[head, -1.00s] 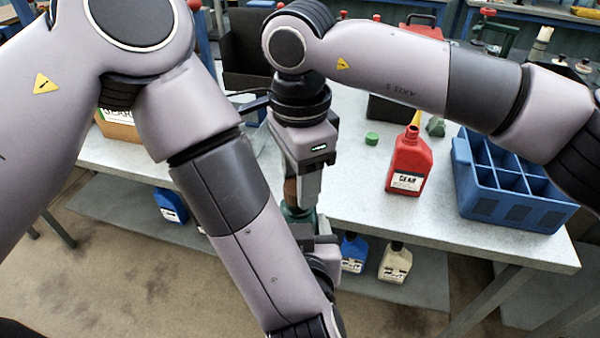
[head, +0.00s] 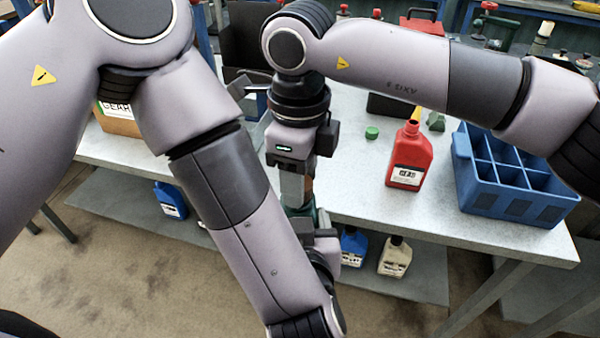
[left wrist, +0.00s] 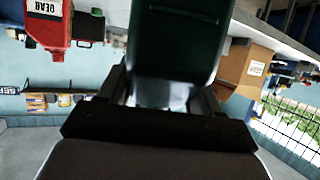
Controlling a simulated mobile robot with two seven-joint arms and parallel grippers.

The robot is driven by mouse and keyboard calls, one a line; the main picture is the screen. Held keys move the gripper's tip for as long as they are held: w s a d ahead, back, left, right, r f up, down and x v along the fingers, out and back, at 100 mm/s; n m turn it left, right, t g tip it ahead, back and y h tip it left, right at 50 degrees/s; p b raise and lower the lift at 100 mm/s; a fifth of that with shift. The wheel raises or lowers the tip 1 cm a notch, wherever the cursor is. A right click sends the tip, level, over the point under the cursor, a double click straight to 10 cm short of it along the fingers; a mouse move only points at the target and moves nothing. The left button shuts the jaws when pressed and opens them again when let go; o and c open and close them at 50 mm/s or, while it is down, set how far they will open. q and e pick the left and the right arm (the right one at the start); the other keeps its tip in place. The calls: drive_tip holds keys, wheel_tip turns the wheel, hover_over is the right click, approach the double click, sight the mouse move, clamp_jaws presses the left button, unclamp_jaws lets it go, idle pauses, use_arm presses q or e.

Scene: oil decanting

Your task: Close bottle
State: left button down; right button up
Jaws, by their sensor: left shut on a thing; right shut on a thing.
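The dark green bottle (head: 300,212) is mostly hidden behind my left arm in the head view. Its green body fills the top middle of the left wrist view (left wrist: 180,45). My left gripper (head: 318,238) is shut on this bottle; its jaws show on either side of it in the left wrist view (left wrist: 165,105). My right gripper (head: 297,195) points down directly above the bottle and is shut at its top. What it grips, seemingly the bottle's cap, is hidden by the fingers, so I cannot see how it sits on the neck.
A loose green cap (head: 372,133) lies nearby. A blue divided crate (head: 510,205) stands at the right. Several bottles, one blue (head: 170,200), stand on the lower shelf.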

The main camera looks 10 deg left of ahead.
drive_tip(key=m, duration=0.4)
drive_tip(key=shift+m, duration=0.4)
drive_tip(key=m, duration=0.4)
drive_tip(key=shift+a+m, duration=0.1)
drive_tip(key=shift+m, duration=0.2)
drive_tip(key=m, duration=1)
drive_tip(key=shift+a+m, duration=0.1)
drive_tip(key=shift+m, duration=0.2)
drive_tip(key=m, duration=0.4)
drive_tip(key=shift+m, duration=0.3)
drive_tip(key=m, duration=0.4)
drive_tip(key=shift+w+m, duration=0.1)
drive_tip(key=shift+m, duration=0.2)
drive_tip(key=m, duration=0.4)
